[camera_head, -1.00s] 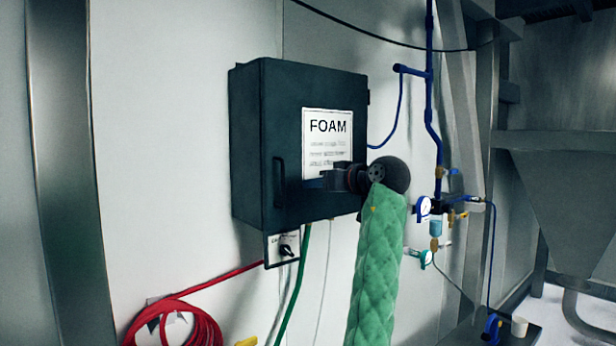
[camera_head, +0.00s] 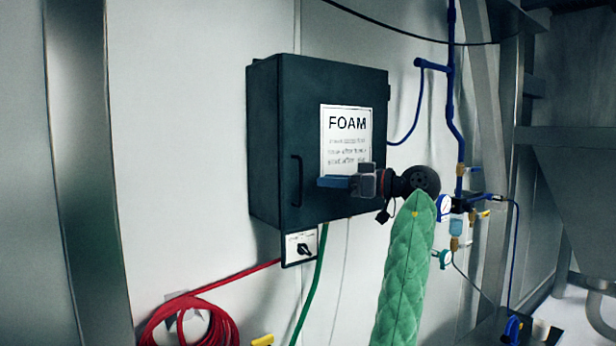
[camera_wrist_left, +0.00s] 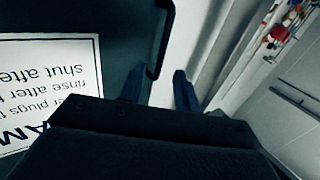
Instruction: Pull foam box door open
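The dark foam box (camera_head: 265,150) hangs on the white wall, and its door (camera_head: 300,100) looks shut. The door has a vertical black handle (camera_head: 297,181) near its left edge and a white FOAM label (camera_head: 346,140). My left gripper (camera_head: 334,182) is in front of the door, just right of the handle, its blue fingers pointing left. In the left wrist view the two blue fingers (camera_wrist_left: 160,88) stand apart with nothing clearly held. The handle also shows there (camera_wrist_left: 166,40), close to the fingertips; contact cannot be told. My right gripper is not in view.
A switch plate (camera_head: 301,248) is under the box, with a green hose (camera_head: 311,290) and a red coiled hose (camera_head: 190,320) below. Blue pipes and gauges (camera_head: 455,208) are on the right. A metal post (camera_head: 85,170) stands at left, with bare wall before the box.

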